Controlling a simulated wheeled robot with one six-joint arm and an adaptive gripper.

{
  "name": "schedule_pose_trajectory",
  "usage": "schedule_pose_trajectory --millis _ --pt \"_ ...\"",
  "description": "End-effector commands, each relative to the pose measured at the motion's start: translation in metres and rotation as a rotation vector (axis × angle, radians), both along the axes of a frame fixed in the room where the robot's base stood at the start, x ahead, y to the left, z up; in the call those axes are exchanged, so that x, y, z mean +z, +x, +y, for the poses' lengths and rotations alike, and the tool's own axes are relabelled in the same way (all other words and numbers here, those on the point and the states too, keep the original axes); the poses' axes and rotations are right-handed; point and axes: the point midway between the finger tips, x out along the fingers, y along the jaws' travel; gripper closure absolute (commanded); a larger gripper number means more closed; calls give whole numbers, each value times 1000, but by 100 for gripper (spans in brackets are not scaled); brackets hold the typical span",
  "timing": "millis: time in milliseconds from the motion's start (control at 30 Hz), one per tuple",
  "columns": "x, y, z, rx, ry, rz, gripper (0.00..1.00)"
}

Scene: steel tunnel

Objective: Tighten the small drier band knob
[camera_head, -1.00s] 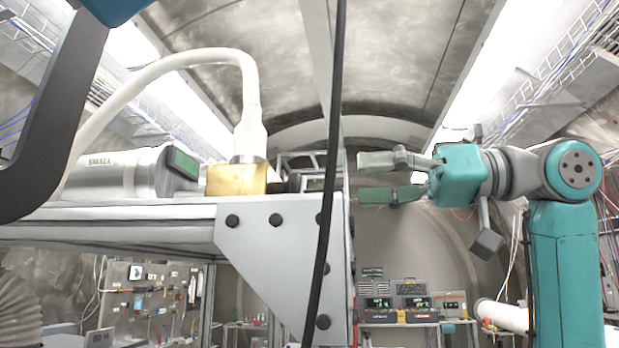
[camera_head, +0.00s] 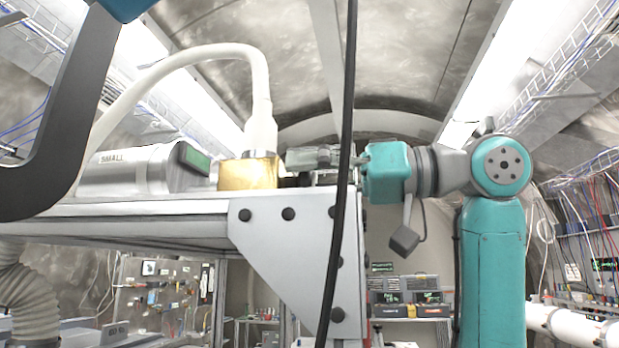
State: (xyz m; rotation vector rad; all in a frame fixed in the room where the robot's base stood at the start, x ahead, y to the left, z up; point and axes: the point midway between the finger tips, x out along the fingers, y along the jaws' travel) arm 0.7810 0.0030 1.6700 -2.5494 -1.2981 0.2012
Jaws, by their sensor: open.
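The small drier (camera_head: 130,171) is a silver cylinder marked SMALL, with a green display, lying on the raised shelf at the left. A brass block (camera_head: 247,172) sits at its right end, with a white hose (camera_head: 262,95) rising from its top. My gripper (camera_head: 300,162) reaches in from the right at shelf height, its fingers beside the right side of the brass block. The upper finger shows; the lower one is mostly hidden. Whether the fingers touch anything cannot be told. The band knob cannot be made out; dark parts right of the block are largely covered by my gripper.
The shelf edge (camera_head: 120,207) and its bolted grey bracket plate (camera_head: 290,250) lie below my gripper. A black cable (camera_head: 346,130) hangs in the foreground, crossing the view of my gripper. A tool board (camera_head: 160,290) and equipment bench (camera_head: 410,310) stand farther back.

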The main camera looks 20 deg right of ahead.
Motion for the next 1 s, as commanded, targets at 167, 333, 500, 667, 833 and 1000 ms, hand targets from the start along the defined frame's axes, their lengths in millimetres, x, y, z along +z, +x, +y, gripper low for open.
schedule_pose_trajectory --millis 167,333,500,667,833,1000 --pt "0 0 0 0 0 0 57" --pt "0 0 0 0 0 0 96" --pt "0 0 0 0 15 21 96" --pt "0 0 -1 0 65 90 96" --pt "0 1 -1 0 82 113 96" --pt "0 1 -1 0 82 112 96"
